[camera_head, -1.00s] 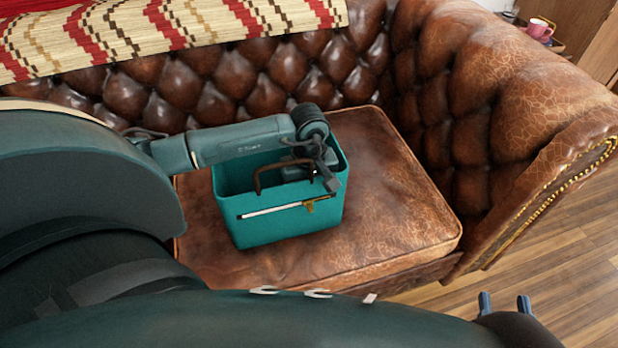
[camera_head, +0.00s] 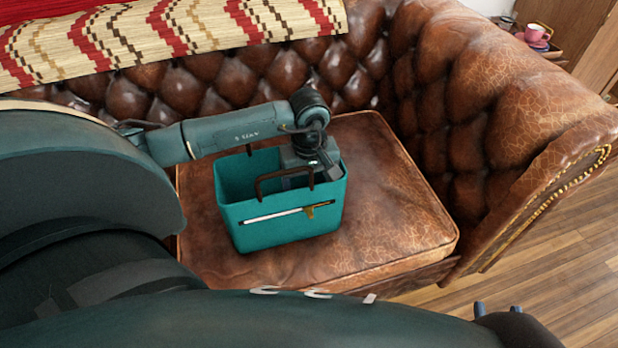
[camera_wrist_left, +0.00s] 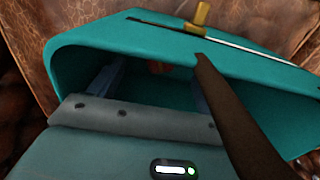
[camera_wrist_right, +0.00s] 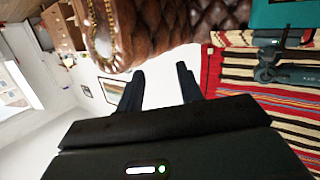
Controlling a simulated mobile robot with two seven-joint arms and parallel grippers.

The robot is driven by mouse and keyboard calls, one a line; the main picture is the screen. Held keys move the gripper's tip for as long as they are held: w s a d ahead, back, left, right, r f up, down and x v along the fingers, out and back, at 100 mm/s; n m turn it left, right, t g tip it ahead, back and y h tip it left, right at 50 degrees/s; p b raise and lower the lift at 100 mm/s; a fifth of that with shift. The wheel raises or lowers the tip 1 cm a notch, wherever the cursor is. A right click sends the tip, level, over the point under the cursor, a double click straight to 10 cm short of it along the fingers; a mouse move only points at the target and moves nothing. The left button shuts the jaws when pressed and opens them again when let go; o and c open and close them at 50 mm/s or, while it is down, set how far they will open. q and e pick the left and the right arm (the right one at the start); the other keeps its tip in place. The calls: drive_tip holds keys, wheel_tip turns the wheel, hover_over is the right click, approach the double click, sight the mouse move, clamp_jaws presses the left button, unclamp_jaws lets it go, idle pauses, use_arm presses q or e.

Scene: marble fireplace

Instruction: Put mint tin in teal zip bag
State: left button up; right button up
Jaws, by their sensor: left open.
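The teal zip bag (camera_head: 290,222) stands open and upright on the brown leather seat, with a dark handle (camera_head: 262,187) and a white zip strip with a gold pull on its front. My left gripper (camera_head: 312,180) reaches down into the bag's right end; its fingertips are hidden by the front wall. In the left wrist view its two fingers (camera_wrist_left: 155,92) are spread inside the bag (camera_wrist_left: 85,48). A small reddish patch (camera_wrist_left: 158,67) shows between them, too dark to identify. I cannot make out the mint tin. My right gripper (camera_wrist_right: 160,88) is open and empty, away from the bag.
The leather seat (camera_head: 400,215) is clear to the right of the bag. The sofa's tufted back and right arm (camera_head: 510,110) wall it in. A striped blanket (camera_head: 170,35) lies over the back. A pink cup (camera_head: 537,32) stands far right.

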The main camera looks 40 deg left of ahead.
use_arm(q)
wheel_tip(320, 180, up, 8)
drive_tip(key=p, duration=0.1)
use_arm(e)
drive_tip(key=shift+s+d+g+h, duration=0.2)
drive_tip(key=shift+s+g+h, duration=0.1)
drive_tip(key=shift+g, duration=0.4)
use_arm(q)
drive_tip(key=shift+r, duration=0.1)
use_arm(e)
drive_tip(key=shift+r, duration=0.1)
